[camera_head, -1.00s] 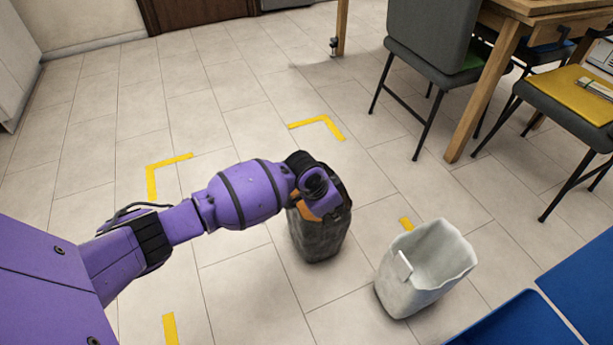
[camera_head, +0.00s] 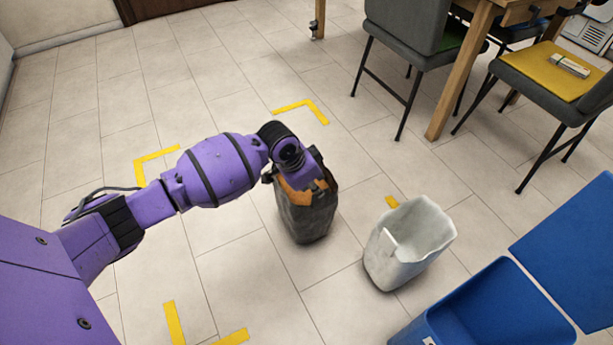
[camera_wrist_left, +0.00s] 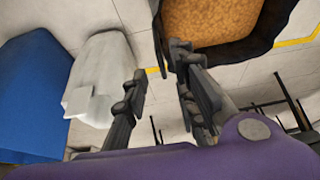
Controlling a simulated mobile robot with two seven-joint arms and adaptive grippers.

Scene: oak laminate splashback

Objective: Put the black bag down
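The black bag (camera_head: 308,220) is open-topped with orange-brown contents and appears to stand upright on the floor, in the middle of the head view. In the left wrist view its dark rim and contents (camera_wrist_left: 215,20) fill the upper right. My left gripper (camera_wrist_left: 160,65) is at the bag's top; its fingers are spread, with floor visible between them. One finger is close to the bag's rim; I cannot tell if it touches. In the head view my left wrist hides the fingers and part of the bag's top. My right gripper is not in view.
A white bag (camera_head: 385,262) stands close to the right of the black bag. A blue bin (camera_head: 440,325) is at the lower right. Yellow corner marks (camera_head: 172,322) lie on the tiled floor, with free room at left. Chairs (camera_head: 410,35) and a wooden table (camera_head: 455,75) stand behind at right.

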